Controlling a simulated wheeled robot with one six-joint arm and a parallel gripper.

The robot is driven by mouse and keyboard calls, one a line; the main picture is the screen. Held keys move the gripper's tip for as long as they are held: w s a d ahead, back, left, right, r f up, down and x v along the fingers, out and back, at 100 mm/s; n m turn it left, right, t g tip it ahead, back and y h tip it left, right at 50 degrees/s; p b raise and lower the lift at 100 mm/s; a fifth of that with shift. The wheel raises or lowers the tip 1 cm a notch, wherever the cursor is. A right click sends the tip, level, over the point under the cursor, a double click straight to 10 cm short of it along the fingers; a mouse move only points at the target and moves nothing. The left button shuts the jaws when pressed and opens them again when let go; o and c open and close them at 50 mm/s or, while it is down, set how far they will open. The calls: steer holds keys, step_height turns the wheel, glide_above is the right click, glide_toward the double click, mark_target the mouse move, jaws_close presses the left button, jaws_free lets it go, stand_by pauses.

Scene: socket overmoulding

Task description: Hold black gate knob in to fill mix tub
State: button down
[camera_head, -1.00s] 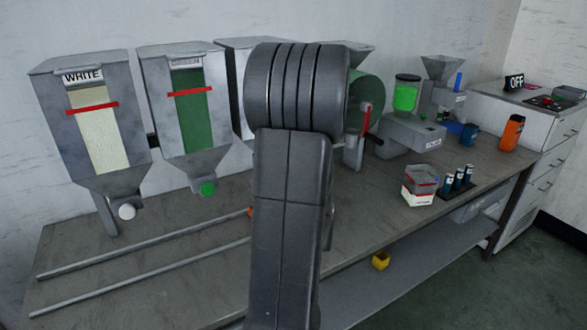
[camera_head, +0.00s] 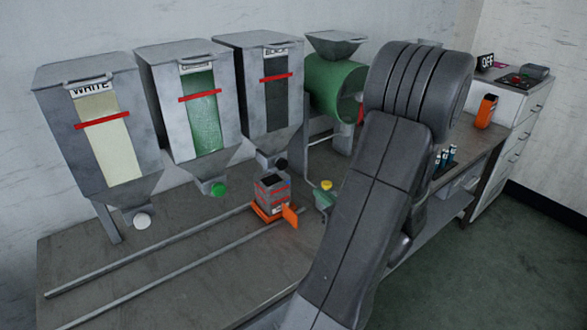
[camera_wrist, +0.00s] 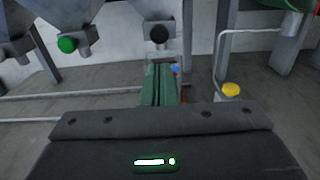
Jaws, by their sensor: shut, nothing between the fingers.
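The black gate knob (camera_head: 280,165) is at the foot of the black hopper (camera_head: 270,95). It also shows in the wrist view (camera_wrist: 160,35), above and beyond my fingers. The mix tub (camera_head: 272,190), a grey box with a red band and dark top, stands on an orange carriage (camera_head: 262,213) just below that knob. My gripper (camera_wrist: 163,72) is shut and empty, its greenish fingers together, pointing toward the tub area, apart from the knob. In the wrist view the fingers hide most of the tub. In the head view my arm hides much of the gripper.
The white hopper (camera_head: 95,125) and green hopper (camera_head: 190,100) stand left of the black one. Two rails (camera_head: 150,268) run along the bench. A yellow knob (camera_wrist: 231,89) and bent pipe (camera_wrist: 219,55) stand right of my fingers. A green machine (camera_head: 335,88) is behind.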

mark_target(284, 165)
steer(key=shift+w, duration=0.1)
steer(key=p+x, duration=0.4)
steer(key=x, duration=0.9)
steer(key=shift+w+a, duration=0.3)
steer(key=shift+b+x, duration=0.85)
